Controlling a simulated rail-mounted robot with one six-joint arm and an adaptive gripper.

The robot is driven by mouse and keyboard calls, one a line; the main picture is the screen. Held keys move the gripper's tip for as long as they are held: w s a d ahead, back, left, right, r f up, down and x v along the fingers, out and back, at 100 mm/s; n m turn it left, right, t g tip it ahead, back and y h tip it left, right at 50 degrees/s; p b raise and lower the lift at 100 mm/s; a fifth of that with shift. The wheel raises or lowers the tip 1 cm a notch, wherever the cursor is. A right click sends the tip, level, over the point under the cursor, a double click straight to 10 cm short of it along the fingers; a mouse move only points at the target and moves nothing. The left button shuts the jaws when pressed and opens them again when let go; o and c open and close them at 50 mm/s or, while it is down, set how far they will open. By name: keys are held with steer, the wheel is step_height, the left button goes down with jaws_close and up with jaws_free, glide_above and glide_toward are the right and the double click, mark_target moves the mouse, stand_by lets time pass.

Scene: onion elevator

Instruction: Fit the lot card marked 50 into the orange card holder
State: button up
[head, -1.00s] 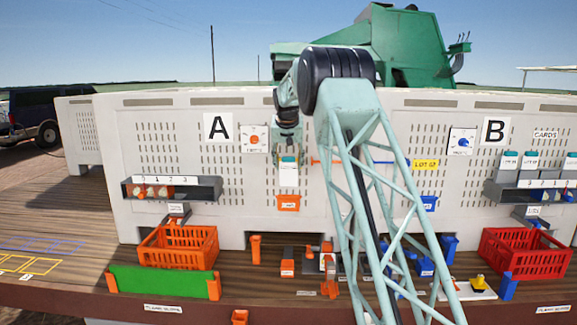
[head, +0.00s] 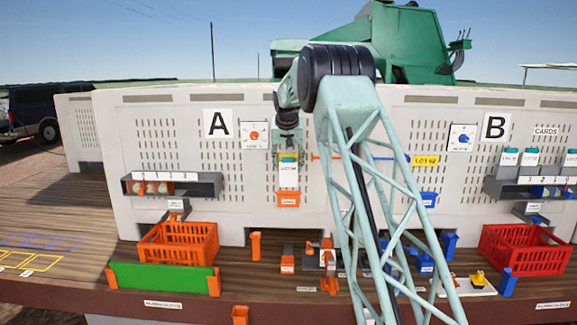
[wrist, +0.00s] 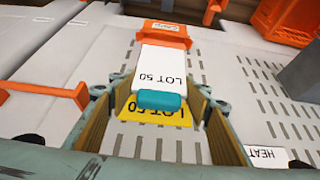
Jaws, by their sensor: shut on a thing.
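The white lot card marked 50 (wrist: 163,70) has a teal grip end, and my gripper (wrist: 162,100) is shut on it. In the head view the card (head: 289,175) hangs upright below my gripper (head: 288,150), in front of the wall. The orange card holder (head: 289,200) is on the wall directly under the card; it also shows in the wrist view (wrist: 163,32). The card's lower edge meets the holder's top edge in the picture. I cannot tell whether it is inside. A yellow LOT 50 label (wrist: 130,110) is on the wall behind the teal end.
An orange crate (head: 178,243) stands on the deck at lower left, a red crate (head: 524,249) at right. A blue holder (head: 428,199) is on the wall farther right. More cards (head: 510,158) stand on the right shelf. An orange rod (wrist: 45,97) juts out at left.

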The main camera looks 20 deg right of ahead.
mark_target(288, 182)
steer(key=shift+f, duration=0.4)
steer(key=shift+f+b, duration=2.25)
steer(key=shift+f, duration=1.15)
steer(key=shift+f, duration=0.3)
steer(key=o, duration=0.9)
steer(key=shift+o, duration=0.2)
steer(key=shift+s+r, duration=0.1)
steer(key=shift+r, duration=0.1)
steer(key=shift+v, duration=5.85)
